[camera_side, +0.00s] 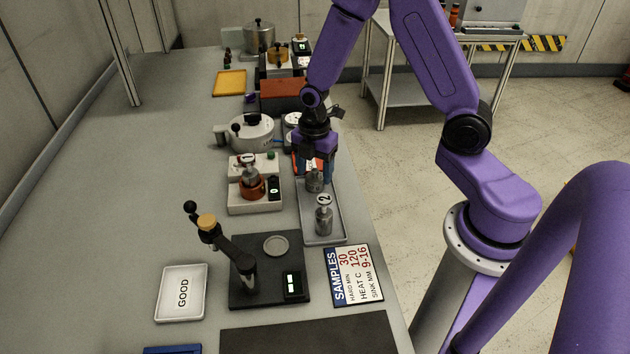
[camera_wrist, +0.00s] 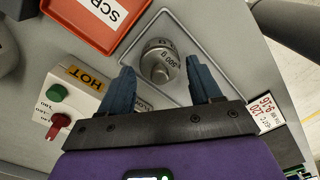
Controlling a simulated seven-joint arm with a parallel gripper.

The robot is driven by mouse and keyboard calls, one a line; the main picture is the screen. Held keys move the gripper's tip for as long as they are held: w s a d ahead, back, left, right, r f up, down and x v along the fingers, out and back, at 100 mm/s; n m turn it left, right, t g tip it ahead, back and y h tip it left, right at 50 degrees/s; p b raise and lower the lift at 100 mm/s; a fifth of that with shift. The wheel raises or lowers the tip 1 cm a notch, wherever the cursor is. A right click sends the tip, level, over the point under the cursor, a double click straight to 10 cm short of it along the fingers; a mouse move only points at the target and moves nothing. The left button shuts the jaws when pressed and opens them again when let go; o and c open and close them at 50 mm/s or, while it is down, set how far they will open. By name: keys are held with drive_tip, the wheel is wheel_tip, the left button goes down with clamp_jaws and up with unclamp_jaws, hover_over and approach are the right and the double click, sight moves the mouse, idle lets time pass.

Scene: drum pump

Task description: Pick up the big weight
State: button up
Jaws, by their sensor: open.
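I cannot tell for sure which is bigger.
A red tray marked SCR (camera_wrist: 95,20) lies beyond the weights. A white device marked HOT (camera_wrist: 72,98) with a green button and red knob stands left of the grey tray. A SAMPLES card (camera_side: 357,275) and a black stand (camera_side: 243,292) are nearer the side camera. The bench's far left is clear.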

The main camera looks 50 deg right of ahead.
sight(315, 179)
drive_tip(key=shift+f, duration=1.3)
clamp_jaws()
